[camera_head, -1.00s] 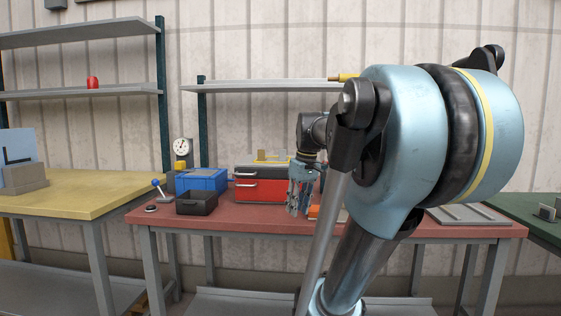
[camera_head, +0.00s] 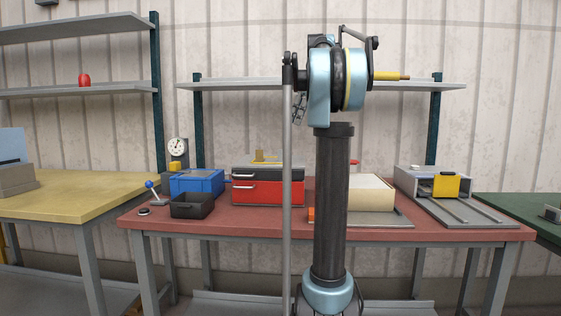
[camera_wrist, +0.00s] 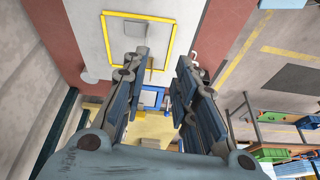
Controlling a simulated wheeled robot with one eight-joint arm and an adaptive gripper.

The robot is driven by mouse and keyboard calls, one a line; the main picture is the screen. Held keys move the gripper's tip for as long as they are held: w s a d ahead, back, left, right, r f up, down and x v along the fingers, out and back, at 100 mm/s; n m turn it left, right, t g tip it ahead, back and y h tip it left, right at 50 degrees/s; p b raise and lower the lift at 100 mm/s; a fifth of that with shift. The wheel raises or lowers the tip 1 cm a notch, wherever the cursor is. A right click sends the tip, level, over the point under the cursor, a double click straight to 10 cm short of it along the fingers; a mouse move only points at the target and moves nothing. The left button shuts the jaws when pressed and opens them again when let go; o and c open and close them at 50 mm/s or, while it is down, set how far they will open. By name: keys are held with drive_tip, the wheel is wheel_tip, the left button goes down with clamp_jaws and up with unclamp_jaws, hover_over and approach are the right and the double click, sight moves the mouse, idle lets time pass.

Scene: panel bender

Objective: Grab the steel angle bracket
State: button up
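I cannot make out the steel angle bracket with certainty. A small grey upright piece (camera_head: 552,213) on the green table at the far right may be it, but it is cut by the picture edge. My gripper (camera_head: 299,108) is small and dark in the head view, raised well above the red bench and partly hidden by my arm. In the wrist view my gripper (camera_wrist: 161,64) has its two fingers apart, with background showing between them and nothing clearly held.
The red bench (camera_head: 240,219) carries a blue box (camera_head: 197,182), a black bin (camera_head: 192,206), a red drawer box (camera_head: 257,191), a cream box (camera_head: 368,192) and a grey slide fixture (camera_head: 462,211). A yellow table (camera_head: 75,198) stands left, a green table (camera_head: 505,207) right. A shelf (camera_head: 240,86) hangs behind.

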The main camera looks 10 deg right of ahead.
wheel_tip(320, 180, up, 2)
drive_tip(key=w+d+n, duration=0.1)
drive_tip(key=w, duration=0.2)
hover_over(281, 151)
drive_tip(key=d, duration=0.2)
wheel_tip(281, 151, down, 11)
drive_tip(key=shift+w+a+r, duration=0.1)
drive_tip(key=shift+s+x, duration=0.1)
drive_tip(key=shift+x, duration=1.25)
drive_tip(key=shift+s+x, duration=0.15)
drive_tip(key=shift+x, duration=1.2)
clamp_jaws()
